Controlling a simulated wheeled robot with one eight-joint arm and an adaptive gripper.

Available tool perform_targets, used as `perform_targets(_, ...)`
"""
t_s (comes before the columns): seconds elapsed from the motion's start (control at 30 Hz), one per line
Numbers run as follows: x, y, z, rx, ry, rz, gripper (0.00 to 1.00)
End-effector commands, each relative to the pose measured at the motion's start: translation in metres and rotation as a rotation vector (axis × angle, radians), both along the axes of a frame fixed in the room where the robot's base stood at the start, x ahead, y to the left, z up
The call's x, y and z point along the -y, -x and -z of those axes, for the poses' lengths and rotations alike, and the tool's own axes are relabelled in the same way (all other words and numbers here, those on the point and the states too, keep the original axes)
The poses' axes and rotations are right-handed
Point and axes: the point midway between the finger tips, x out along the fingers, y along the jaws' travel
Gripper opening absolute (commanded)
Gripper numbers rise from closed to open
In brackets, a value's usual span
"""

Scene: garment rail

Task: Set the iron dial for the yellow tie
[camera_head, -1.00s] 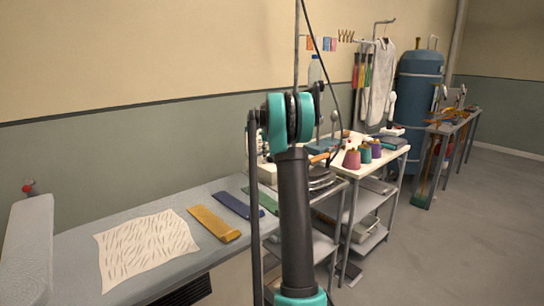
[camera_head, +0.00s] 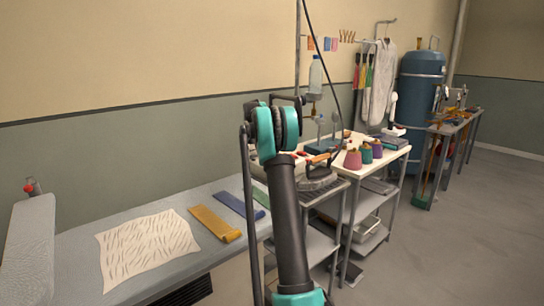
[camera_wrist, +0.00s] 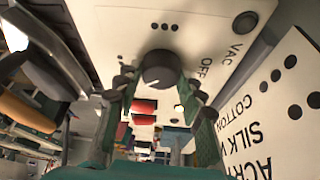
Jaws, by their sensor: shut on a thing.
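The yellow tie (camera_head: 215,223) lies flat on the grey ironing board (camera_head: 85,240), beside a blue tie (camera_head: 236,205) and a partly hidden green tie (camera_head: 261,197). The iron (camera_head: 318,177) stands on a rest beyond the board. In the wrist view, a dark round dial (camera_wrist: 160,70) sits on a white panel with OFF and VAC lettering and three dots above the dial. My gripper (camera_wrist: 160,88) is closed around the dial, one finger on each side. Its pointer direction is unclear. In the head view my arm hides the gripper.
A white label card (camera_wrist: 285,110) lists fabrics with dots, including SILK and COTTON. A patterned cloth (camera_head: 148,248) lies on the board. A white table (camera_head: 350,148) holds coloured cones. A blue tank (camera_head: 420,95) stands behind; the floor at right is clear.

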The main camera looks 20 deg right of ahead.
Motion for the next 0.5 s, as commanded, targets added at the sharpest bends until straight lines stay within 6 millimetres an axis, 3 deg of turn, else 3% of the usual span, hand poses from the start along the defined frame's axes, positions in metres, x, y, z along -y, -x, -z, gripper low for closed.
perform_targets(0.5, -0.0008, -0.0029, 0.0005, -0.002, -0.002, 0.446, 0.10)
